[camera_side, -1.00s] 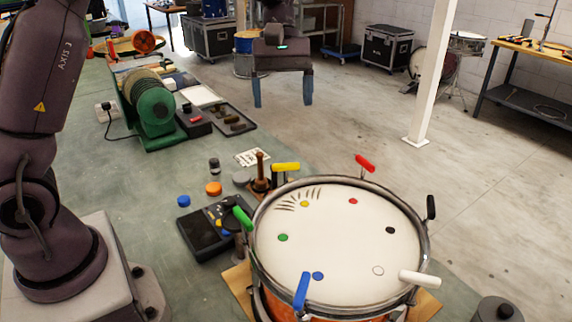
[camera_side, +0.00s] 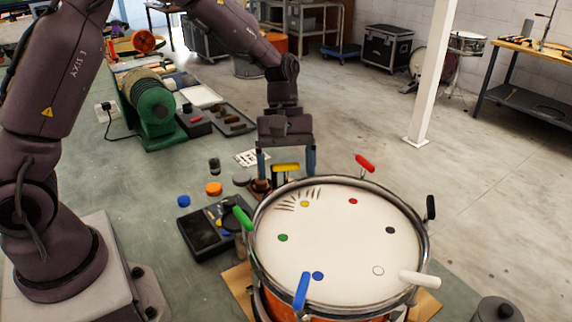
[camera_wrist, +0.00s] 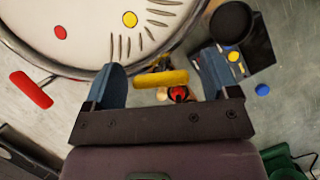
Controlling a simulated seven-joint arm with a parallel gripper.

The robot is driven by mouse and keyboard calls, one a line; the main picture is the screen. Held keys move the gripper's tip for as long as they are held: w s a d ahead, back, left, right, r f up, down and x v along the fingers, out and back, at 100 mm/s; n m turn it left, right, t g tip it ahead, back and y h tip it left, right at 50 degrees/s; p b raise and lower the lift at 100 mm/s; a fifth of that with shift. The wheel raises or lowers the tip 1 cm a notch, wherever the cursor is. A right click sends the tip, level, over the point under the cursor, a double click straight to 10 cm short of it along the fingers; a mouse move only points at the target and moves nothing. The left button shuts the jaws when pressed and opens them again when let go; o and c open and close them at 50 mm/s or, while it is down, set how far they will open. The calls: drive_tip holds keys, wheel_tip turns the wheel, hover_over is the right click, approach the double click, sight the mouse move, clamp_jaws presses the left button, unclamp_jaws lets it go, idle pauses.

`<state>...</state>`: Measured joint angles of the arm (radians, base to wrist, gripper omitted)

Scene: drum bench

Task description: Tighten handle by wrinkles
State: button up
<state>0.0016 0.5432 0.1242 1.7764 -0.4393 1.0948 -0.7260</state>
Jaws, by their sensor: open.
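The drum (camera_side: 335,250) stands on the bench with coloured handles round its rim and matching dots on its white head. Dark wrinkle lines (camera_side: 312,194) fan out by the yellow dot (camera_side: 305,204); they also show in the wrist view (camera_wrist: 125,45). The yellow handle (camera_side: 285,168) sits at the rim beside these wrinkles. My gripper (camera_side: 286,163) is open at the yellow handle, its blue fingers on either side of it. In the wrist view the yellow handle (camera_wrist: 160,79) lies between the fingers, with gaps visible at both sides. Exact height over it is unclear.
A red handle (camera_side: 365,163) stands to the right and a green handle (camera_side: 242,217) to the left. Blue (camera_side: 302,291), white (camera_side: 419,279) and black (camera_side: 431,207) handles are further round the rim. A dark tray (camera_side: 203,229) lies left of the drum.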

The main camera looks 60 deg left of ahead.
drive_tip(key=shift+c, duration=0.5)
drive_tip(key=c, duration=0.8)
drive_tip(key=shift+m, duration=0.4)
drive_tip(key=m+g+y, duration=0.1)
drive_tip(key=m, duration=0.2)
drive_tip(key=shift+m, duration=0.3)
drive_tip(key=shift+m+g+y, duration=0.6)
drive_tip(key=shift+m+y, duration=0.2)
drive_tip(key=shift+m, duration=1.4)
drive_tip(key=o, duration=0.9)
